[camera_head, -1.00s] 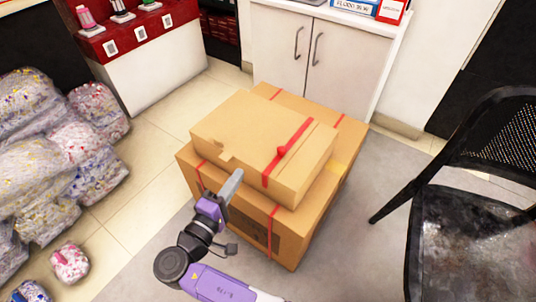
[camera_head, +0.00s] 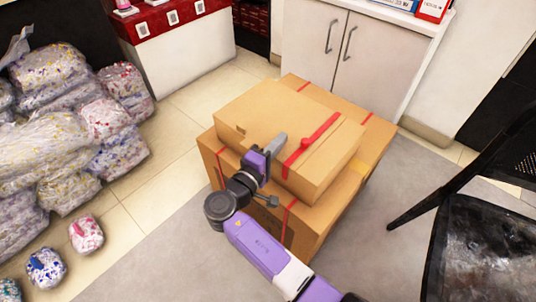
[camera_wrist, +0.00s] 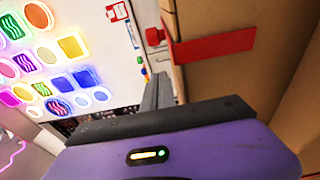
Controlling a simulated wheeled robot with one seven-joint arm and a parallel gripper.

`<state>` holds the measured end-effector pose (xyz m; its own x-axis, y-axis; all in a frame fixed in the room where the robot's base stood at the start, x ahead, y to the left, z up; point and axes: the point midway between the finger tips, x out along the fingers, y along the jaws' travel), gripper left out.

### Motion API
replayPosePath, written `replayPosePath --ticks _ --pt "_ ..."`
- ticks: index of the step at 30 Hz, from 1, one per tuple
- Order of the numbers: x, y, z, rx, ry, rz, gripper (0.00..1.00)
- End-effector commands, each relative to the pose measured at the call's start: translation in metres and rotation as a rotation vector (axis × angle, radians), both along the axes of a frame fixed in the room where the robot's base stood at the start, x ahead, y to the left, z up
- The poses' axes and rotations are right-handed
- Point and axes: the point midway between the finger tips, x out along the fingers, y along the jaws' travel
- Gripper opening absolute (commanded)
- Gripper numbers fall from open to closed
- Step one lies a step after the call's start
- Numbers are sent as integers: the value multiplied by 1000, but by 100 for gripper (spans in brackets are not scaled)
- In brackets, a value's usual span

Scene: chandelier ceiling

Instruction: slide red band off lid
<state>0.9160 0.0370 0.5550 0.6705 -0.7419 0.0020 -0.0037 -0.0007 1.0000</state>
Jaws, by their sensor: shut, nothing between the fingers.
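The red band (camera_head: 324,131) runs across the top of the cardboard lid (camera_head: 255,110) and down its near side, right of the lid's middle. A small red knob (camera_head: 304,143) sits on it. The lid rests on a larger cardboard box (camera_head: 210,155). My gripper (camera_head: 279,146) is shut and empty at the lid's near edge, just left of the band. In the wrist view the fingers (camera_wrist: 158,92) point along the cardboard towards the band (camera_wrist: 215,46) and knob (camera_wrist: 155,36). I cannot tell whether they touch it.
Stuffed plastic bags (camera_head: 65,125) are piled at the left, with several loose bundles on the floor. A black chair (camera_head: 480,225) stands at the right. A white cabinet (camera_head: 340,50) stands behind the boxes. Grey floor is clear around the front.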

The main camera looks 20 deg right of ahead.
Motion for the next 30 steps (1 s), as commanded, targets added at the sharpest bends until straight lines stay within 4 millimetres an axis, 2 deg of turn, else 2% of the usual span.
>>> replayPosePath --ticks 1,7,23,30 --pt "-8 -6 -4 0 6 -1 0" --pt "-18 -22 -3 0 5 1 0" --pt "-24 -28 -1 -1 6 1 0" --pt "-57 -50 2 0 9 -1 0"
